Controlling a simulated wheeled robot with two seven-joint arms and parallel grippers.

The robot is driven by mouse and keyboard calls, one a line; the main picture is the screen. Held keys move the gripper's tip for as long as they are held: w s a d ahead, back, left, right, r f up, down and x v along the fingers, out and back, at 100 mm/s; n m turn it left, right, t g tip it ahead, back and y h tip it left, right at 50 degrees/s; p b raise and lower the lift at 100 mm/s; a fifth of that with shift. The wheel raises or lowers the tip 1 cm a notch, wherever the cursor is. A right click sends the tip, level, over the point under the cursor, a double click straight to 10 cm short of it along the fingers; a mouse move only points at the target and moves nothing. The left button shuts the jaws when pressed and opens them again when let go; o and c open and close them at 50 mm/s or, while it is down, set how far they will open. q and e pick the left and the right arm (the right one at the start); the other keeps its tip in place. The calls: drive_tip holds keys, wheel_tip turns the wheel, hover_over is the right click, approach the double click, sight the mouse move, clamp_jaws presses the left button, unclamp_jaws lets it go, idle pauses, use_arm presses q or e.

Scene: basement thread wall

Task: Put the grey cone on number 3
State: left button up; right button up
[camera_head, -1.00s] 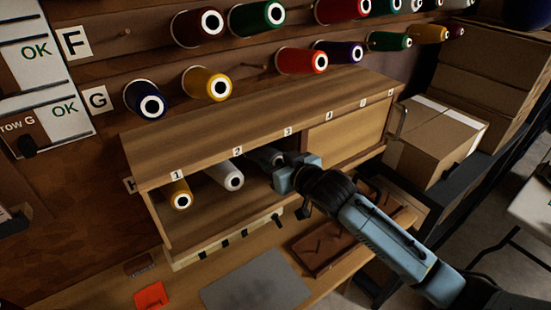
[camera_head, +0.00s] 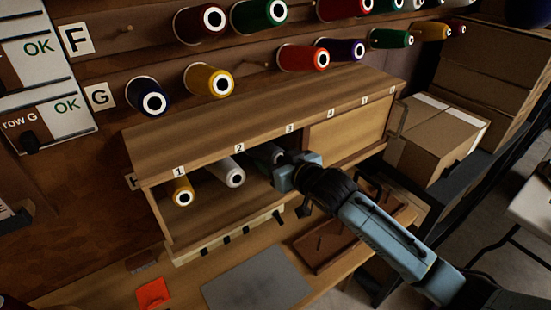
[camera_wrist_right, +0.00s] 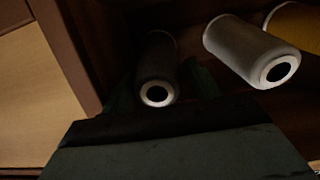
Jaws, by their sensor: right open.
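The grey cone (camera_head: 263,156) lies on a peg inside the open cubby, below the number 3 label (camera_head: 290,129). My right gripper (camera_head: 282,174) is at its front end and hides part of it. In the right wrist view the cone (camera_wrist_right: 158,62) is dark, with a pale ring at its near end. The open fingers (camera_wrist_right: 160,92) show dimly on either side of it; whether they touch it, I cannot tell. My left gripper is not in view.
A white cone (camera_head: 228,172) is under number 2 and a yellow cone (camera_head: 182,191) under number 1. A closed wooden door (camera_head: 348,128) covers the cubby's right part. The cubby's top (camera_head: 270,112) lies close above my gripper. Cardboard boxes (camera_head: 437,138) stand at right.

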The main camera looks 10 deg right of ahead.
drive_tip(key=shift+d, duration=0.25)
drive_tip(key=v, duration=1.3)
drive_tip(key=shift+s+a, duration=0.15)
drive_tip(key=shift+s, duration=0.1)
drive_tip(key=s+d+f+m+g+h, duration=0.1)
drive_tip(key=s+d+f+g+h, duration=0.15)
drive_tip(key=s+f+g, duration=0.6)
drive_tip(key=s+d+f+m+g+h, duration=0.1)
drive_tip(key=s+f+g+h, duration=0.2)
drive_tip(key=s+f, duration=1.15)
drive_tip(key=f, duration=0.8)
drive_tip(key=s+f, duration=0.2)
drive_tip(key=f, duration=0.9)
drive_tip(key=s+d+f+g+b, duration=0.1)
drive_tip(key=s+d+f, duration=0.2)
drive_tip(key=s+f, duration=1.3)
drive_tip(key=shift+s+f+g+b, duration=0.25)
drive_tip(key=shift+f+g+b, duration=0.1)
drive_tip(key=shift+f, duration=0.05)
